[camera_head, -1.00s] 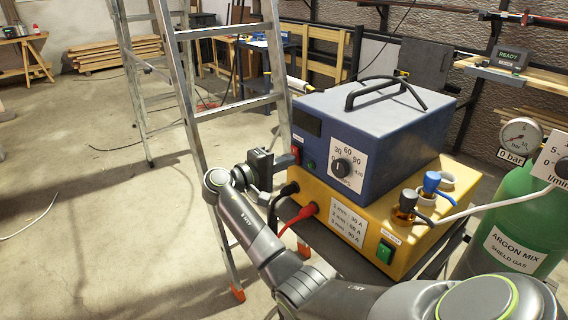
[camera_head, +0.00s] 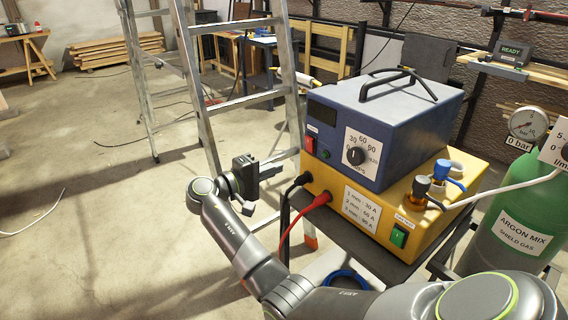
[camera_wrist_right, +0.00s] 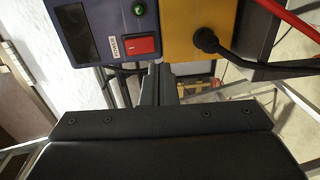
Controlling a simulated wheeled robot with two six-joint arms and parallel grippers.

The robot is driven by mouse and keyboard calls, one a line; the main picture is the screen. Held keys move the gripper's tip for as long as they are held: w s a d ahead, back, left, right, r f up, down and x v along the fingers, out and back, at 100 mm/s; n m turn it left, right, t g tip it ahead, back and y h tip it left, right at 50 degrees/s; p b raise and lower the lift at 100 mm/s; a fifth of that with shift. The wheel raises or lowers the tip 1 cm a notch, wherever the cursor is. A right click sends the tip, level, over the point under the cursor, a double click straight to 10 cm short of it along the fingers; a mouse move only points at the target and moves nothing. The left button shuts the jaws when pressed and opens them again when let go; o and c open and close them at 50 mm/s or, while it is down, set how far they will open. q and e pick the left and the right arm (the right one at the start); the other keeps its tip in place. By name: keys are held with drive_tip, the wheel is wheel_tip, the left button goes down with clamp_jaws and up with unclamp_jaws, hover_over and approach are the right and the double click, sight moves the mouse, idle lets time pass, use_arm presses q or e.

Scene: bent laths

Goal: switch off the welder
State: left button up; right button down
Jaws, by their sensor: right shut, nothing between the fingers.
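The welder is a blue box (camera_head: 395,125) with a dial (camera_head: 355,156), a dark display and a black top handle. My left gripper is not in view.
The blue box stands on a yellow unit (camera_head: 420,222) with a green switch (camera_head: 399,237) and black and red cables plugged in. A green gas cylinder (camera_head: 520,225) with gauges stands at the right. A ladder (camera_head: 210,110) is close behind my right gripper.

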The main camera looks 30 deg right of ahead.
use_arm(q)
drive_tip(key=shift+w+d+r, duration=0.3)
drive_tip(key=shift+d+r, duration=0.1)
use_arm(e)
drive_tip(key=a, duration=0.4)
drive_tip(key=shift+s+a+f, duration=0.2)
drive_tip(key=shift+a+f, duration=0.05)
drive_tip(key=shift+a, duration=0.1)
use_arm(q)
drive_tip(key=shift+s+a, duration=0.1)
